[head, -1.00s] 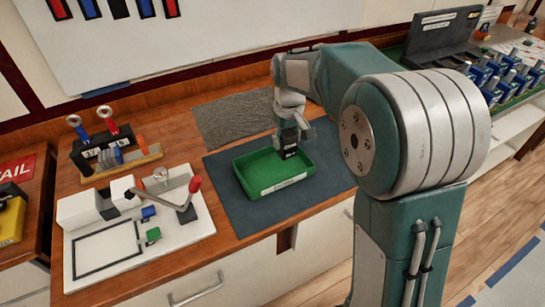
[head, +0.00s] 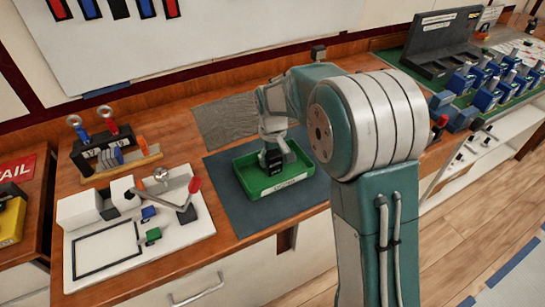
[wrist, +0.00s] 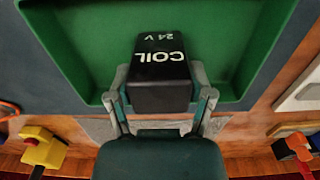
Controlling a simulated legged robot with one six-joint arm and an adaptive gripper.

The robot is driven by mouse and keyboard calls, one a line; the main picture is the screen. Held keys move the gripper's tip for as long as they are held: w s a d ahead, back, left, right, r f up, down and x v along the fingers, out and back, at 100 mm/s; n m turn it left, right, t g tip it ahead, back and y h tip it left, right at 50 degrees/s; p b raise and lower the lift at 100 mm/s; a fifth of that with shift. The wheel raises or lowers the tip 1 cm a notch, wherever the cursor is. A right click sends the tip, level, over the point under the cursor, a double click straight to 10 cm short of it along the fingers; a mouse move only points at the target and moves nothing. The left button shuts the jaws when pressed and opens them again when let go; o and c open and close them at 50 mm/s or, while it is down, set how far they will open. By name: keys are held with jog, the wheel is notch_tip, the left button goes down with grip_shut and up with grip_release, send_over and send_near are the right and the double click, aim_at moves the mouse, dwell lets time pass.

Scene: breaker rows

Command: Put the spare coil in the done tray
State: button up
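The spare coil is a black block (wrist: 160,75) marked "COIL 24 V" in the wrist view. It also shows in the head view (head: 272,160), low over the floor of the green tray (head: 247,186). My gripper (wrist: 160,98) has a finger on each side of the coil and appears shut on it. In the head view my gripper (head: 272,148) points down inside the tray's outline. The tray has a white label on its front wall, too small to read. I cannot tell whether the coil's underside touches the tray floor.
The tray stands on a dark mat (head: 232,215). A white fixture board with a red-knobbed lever (head: 190,190) is to the left. A black rack with tools (head: 100,150) stands behind it. A grey textured mat (head: 225,120) lies behind the tray. Several blue breakers (head: 485,95) stand far right.

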aim_at(273, 152)
jog(key=shift+o, duration=0.8)
jog(key=shift+r, duration=0.1)
notch_tip(273, 152, up, 12)
dwell(0.4)
